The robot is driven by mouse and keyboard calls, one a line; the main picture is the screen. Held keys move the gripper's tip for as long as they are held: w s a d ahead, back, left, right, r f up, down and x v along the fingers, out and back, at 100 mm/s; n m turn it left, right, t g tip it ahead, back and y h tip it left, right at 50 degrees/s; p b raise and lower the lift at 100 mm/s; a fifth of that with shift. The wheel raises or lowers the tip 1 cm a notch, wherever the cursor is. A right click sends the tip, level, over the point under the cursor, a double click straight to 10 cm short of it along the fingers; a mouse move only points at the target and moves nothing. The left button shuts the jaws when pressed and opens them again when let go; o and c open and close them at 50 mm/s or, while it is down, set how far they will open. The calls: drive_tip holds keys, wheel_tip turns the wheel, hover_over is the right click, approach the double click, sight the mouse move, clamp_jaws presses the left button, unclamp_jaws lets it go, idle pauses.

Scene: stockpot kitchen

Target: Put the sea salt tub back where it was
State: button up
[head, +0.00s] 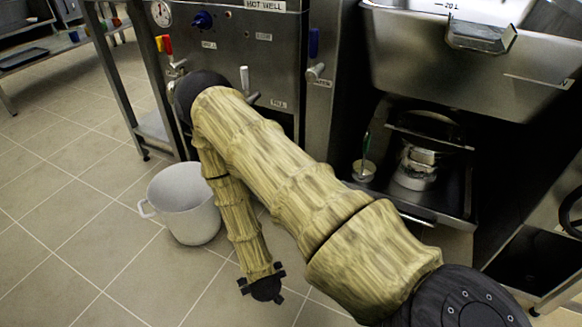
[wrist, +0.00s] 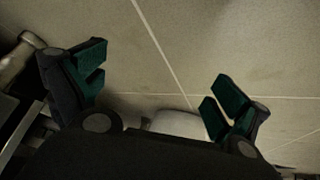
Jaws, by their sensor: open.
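I cannot make out a tub labelled sea salt in either view. My gripper (head: 262,288) hangs low over the tiled floor in the head view, to the right of and nearer than a pale bucket.
The pale handled bucket (head: 186,203) stands on the floor below the hot well unit (head: 240,50). A steel pan (head: 465,62) is at upper right, above a dark recess holding a small pot (head: 364,171) and stacked metalware (head: 415,170). Floor at left is clear.

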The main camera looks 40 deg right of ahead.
drive_tip(key=s+a+r+n+g+y, duration=0.1)
drive_tip(key=s+a+r+g, duration=0.1)
drive_tip(key=s, duration=0.8)
drive_tip(key=s+a+r+n+g+y, duration=0.1)
drive_tip(key=s+a+r+g+y, duration=0.1)
drive_tip(key=s, duration=0.9)
drive_tip(key=shift+a+n+g, duration=0.3)
drive_tip(key=shift+a+g, duration=0.2)
drive_tip(key=shift+g, duration=0.4)
